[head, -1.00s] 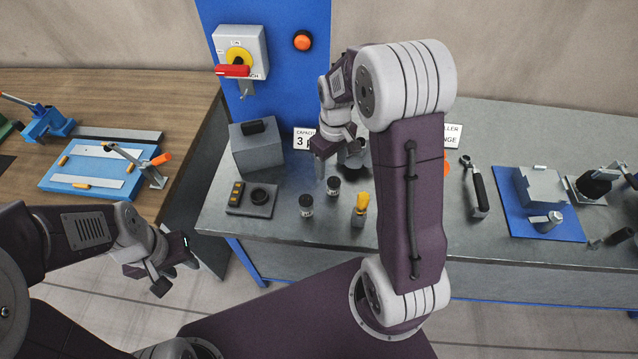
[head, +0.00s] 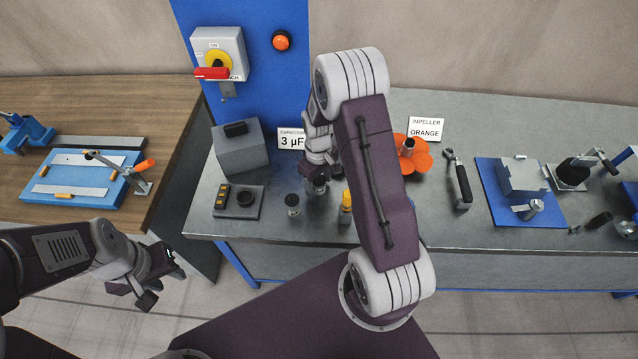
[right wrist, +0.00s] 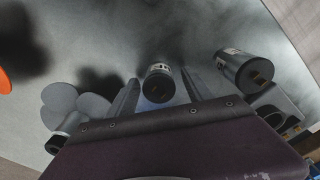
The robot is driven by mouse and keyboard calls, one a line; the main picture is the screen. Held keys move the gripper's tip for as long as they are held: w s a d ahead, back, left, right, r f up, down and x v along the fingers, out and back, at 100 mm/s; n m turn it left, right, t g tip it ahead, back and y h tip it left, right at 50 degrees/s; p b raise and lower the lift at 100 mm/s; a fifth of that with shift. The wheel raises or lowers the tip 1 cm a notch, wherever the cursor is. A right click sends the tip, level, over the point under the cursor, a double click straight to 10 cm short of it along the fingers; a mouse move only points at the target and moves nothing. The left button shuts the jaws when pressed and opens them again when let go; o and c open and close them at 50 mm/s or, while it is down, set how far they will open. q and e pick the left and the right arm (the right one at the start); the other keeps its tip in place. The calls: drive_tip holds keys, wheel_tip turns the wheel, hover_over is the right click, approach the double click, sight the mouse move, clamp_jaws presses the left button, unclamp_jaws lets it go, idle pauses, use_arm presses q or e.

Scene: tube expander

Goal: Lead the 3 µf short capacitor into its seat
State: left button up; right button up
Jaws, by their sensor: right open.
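Two small dark cylindrical capacitors stand upright on the grey bench. One (head: 292,204) is clear of my grippers and looks the longer in the right wrist view (right wrist: 240,70). The other, seemingly shorter, (right wrist: 158,84) stands between the fingers of my right gripper (right wrist: 160,76), which is open around it. In the head view my right gripper (head: 318,183) largely hides that capacitor. I cannot read the capacitors' own markings. A grey plate (head: 225,208) has a dark ring (head: 246,199), possibly the seat. My left gripper (head: 158,280) is open and empty, off the bench.
A "3 µF" sign (head: 292,139) stands behind, beside a grey box (head: 240,150). A yellow-handled tool (head: 346,201) stands close right of my right gripper. An orange impeller (head: 412,155) lies behind my right arm. A grey impeller (right wrist: 75,106) shows in the wrist view.

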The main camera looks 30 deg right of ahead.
sight(318, 178)
drive_tip(key=shift+f, duration=0.6)
drive_tip(key=shift+r, duration=0.1)
clamp_jaws()
wheel_tip(318, 178, up, 10)
